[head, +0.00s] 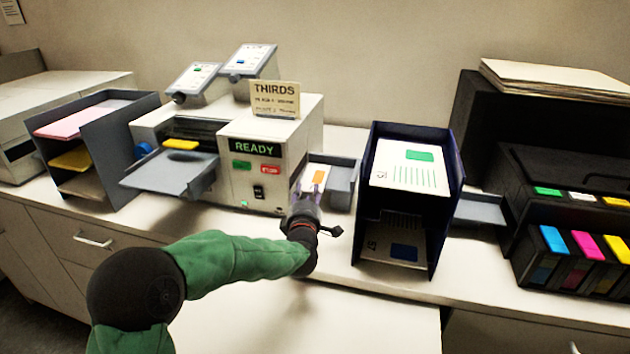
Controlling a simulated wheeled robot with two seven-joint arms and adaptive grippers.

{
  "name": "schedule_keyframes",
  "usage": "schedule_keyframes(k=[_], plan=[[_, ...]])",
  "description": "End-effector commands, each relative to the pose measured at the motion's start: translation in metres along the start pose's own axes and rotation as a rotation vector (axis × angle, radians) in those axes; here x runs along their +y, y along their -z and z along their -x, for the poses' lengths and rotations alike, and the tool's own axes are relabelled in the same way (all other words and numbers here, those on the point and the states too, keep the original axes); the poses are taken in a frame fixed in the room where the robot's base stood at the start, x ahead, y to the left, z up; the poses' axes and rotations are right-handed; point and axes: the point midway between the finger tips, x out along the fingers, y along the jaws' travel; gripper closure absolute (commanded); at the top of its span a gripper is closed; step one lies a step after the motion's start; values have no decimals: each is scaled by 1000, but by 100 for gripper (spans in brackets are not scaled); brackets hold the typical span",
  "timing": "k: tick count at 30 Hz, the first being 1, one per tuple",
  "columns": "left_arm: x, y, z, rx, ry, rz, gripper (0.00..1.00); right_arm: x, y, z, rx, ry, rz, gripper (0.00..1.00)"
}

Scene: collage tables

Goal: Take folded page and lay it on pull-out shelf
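The folded page (320,172), white with an orange mark, lies in the grey output tray (343,183) on the right side of the folding machine. My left gripper (309,182) is at the tray, with its fingertips over the near part of the page. The fingers look apart; contact with the page is hard to tell. The pull-out shelf (310,325) is the pale bare surface below the counter's front edge, partly behind my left arm. My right gripper is not in view.
The folding machine (270,190) shows READY and carries a THIRDS sign (275,98). A dark blue paper rack (447,165) stands right of the output tray. A grey paper sorter (110,150) stands left. Ink cartridges (590,250) stand far right. The shelf is clear.

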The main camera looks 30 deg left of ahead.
Motion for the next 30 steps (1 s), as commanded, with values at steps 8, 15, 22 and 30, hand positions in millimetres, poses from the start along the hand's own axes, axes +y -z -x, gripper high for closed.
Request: schedule_keyframes(k=[8, 15, 22, 30], plan=[[-2, 0, -26, 0, 1, -1, 60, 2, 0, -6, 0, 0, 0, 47], [-1, 0, -26, 0, 1, -1, 66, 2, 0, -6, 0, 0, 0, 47], [-1, 0, -26, 0, 1, 0, 100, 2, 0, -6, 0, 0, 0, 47], [-1, 0, -26, 0, 1, 0, 100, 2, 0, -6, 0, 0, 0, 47]])
